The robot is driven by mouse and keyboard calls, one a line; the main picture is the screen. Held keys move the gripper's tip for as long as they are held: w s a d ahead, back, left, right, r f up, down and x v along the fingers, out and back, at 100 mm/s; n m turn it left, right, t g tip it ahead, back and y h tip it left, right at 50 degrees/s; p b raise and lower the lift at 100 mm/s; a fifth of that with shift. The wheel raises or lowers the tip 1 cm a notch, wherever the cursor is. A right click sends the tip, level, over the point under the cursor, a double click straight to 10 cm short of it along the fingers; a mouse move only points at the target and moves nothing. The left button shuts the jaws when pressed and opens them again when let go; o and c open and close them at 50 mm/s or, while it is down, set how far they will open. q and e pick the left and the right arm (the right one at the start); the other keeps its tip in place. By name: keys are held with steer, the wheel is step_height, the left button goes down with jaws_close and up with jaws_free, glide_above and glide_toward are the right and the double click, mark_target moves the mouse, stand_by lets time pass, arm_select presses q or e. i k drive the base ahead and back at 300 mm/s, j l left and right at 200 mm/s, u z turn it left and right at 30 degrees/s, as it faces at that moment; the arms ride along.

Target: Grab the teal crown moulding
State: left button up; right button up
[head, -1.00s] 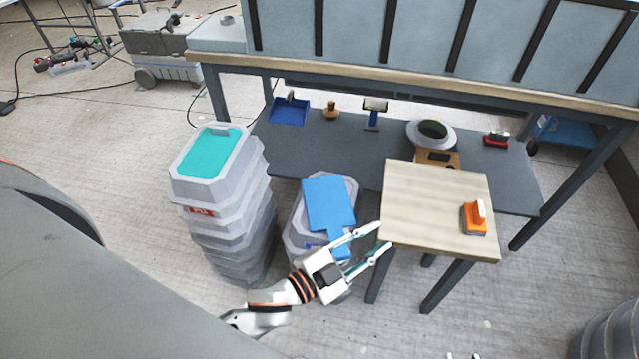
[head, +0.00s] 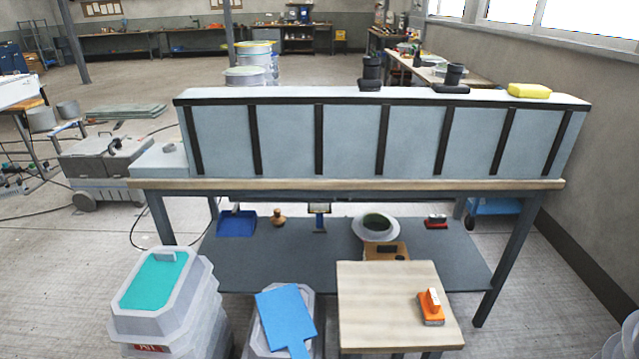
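The only teal thing I see is a flat teal surface (head: 152,281) with a small grey handle-like block on it. It lies within the pale rim of the top piece of a grey stack (head: 190,322) at the lower left. Whether it is a crown moulding I cannot tell. Neither of my grippers is in view.
A long pale blue-grey ribbed piece (head: 350,142) fills the workbench (head: 350,184). A blue paddle-shaped board (head: 286,314) lies on a grey mould. A small wooden table (head: 385,300) holds an orange-handled tool (head: 431,307). Concrete floor (head: 60,255) is clear at left.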

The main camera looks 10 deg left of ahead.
mark_target(157, 305)
steer(key=u, duration=1.55)
steer(key=i+j, duration=0.3)
steer(key=j, duration=0.15)
steer(key=i+j, duration=0.3)
steer(key=j, duration=0.15)
steer(key=i+j+z, duration=0.15)
steer(key=j+z, duration=0.2)
steer(key=i+j+z, duration=0.1)
steer(key=j+z, duration=0.3)
steer(key=l, duration=0.1)
